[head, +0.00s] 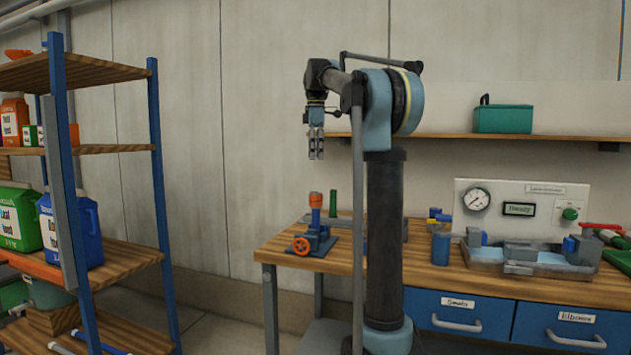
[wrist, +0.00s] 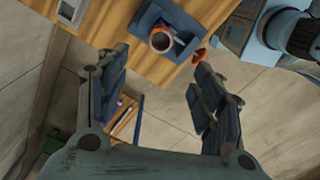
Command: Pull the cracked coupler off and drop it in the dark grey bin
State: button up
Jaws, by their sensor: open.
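An orange coupler (head: 316,199) sits on top of a short upright blue pipe (head: 315,218). The pipe stands in a blue vise (head: 318,240) with an orange handwheel, at the bench's left end. In the wrist view the coupler (wrist: 161,42) is a ring with a dark opening, just beyond the fingertips. No crack can be made out at this size. My gripper (head: 316,156) points down, open and empty, above the coupler with a clear gap. Its fingers are spread in the wrist view (wrist: 160,60). I cannot identify the dark grey bin for certain; my arm hides part of the bench.
The wooden bench (head: 280,246) has a green upright piece (head: 333,204) behind the vise. A shallow basin (head: 520,262) and a gauge panel (head: 540,208) stand at right. A shelf rack (head: 110,150) with jugs stands at left. Space around the gripper is free.

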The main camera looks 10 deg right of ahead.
aim_at(316, 196)
notch_tip(316, 196, down, 16)
jog(key=shift+f, duration=0.2)
dwell(0.4)
jog(key=shift+c, duration=0.2)
grip_shut()
dwell(0.4)
jog(key=shift+r, duration=0.2)
jog(key=shift+r, duration=2.85)
